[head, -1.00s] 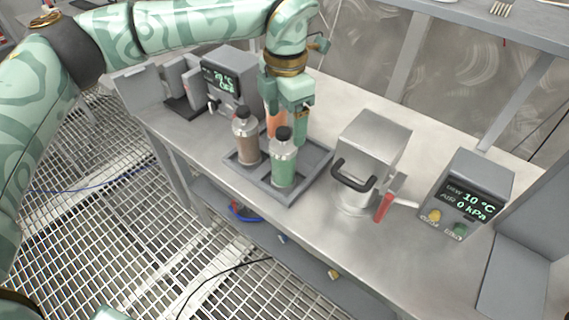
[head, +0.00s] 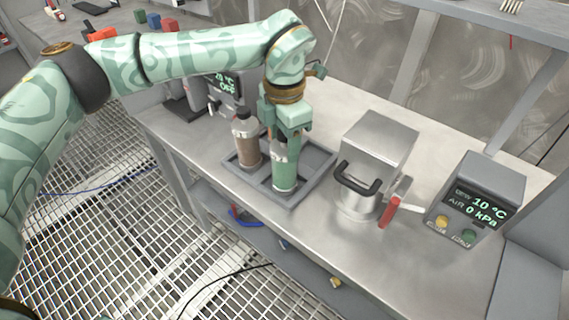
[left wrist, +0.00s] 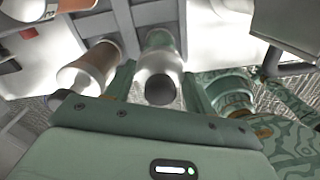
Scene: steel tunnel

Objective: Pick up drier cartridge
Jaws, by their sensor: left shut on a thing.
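Three cartridges are on a grey rack tray (head: 312,176) on the steel bench in the earlier view. The green cartridge (head: 285,177) stands upright in the front of the tray. My left gripper (head: 284,150) comes down over its top and is shut on it, hiding its dark cap in the head view. In the left wrist view the cartridge's silver neck and dark cap (left wrist: 160,88) sit between the two fingers. A brown cartridge (head: 247,145) stands just left of it and also shows in the left wrist view (left wrist: 88,70). The orange cartridge is hidden behind my gripper. My right gripper is not in view.
A metal box with a black-handled pot (head: 362,190) and red lever (head: 389,213) stands right of the tray. A control box (head: 476,200) reading 10 °C and 0 kPa is further right. Another display unit (head: 224,95) is behind at left. Bench front is clear.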

